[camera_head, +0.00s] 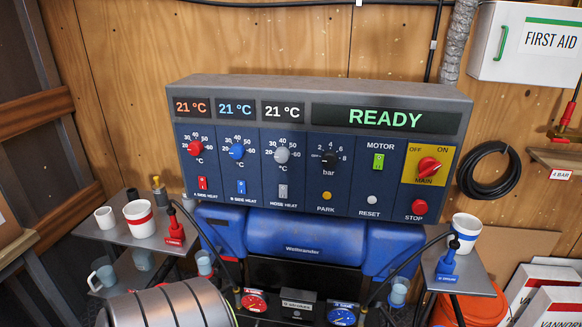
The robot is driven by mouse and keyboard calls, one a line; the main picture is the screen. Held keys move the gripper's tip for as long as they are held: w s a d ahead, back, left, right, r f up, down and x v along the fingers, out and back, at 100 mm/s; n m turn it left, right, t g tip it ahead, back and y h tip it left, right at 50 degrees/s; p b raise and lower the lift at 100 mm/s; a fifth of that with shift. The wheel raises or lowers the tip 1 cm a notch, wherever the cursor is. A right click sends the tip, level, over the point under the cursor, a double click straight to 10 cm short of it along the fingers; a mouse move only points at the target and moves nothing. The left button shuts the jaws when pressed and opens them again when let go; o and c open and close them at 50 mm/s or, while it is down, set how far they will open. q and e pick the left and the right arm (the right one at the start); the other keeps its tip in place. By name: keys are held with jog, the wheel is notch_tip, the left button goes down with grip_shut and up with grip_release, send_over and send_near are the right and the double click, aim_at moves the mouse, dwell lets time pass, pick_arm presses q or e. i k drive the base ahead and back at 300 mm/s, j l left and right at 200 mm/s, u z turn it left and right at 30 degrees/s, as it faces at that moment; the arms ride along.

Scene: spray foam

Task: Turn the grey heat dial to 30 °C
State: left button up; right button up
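The grey heat dial (282,155) is the third knob from the left on the blue control panel (320,200). It sits above a grey switch labelled hose heat (283,191). Numbers up the scale around it include 30 and 40, in °C. Its pointer is too small to read. The white display (283,111) above it reads 21 °C. Neither of my grippers shows in the head view, and nothing touches the dial.
A red dial (195,148) and a blue dial (237,151) sit left of the grey one; a black bar dial (329,159) sits right. The large display (385,117) reads READY. Side shelves (125,237) hold cups and red and blue tools. The space before the panel face is clear.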

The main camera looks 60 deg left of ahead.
aim_at(282, 154)
jog(key=u, duration=1.9)
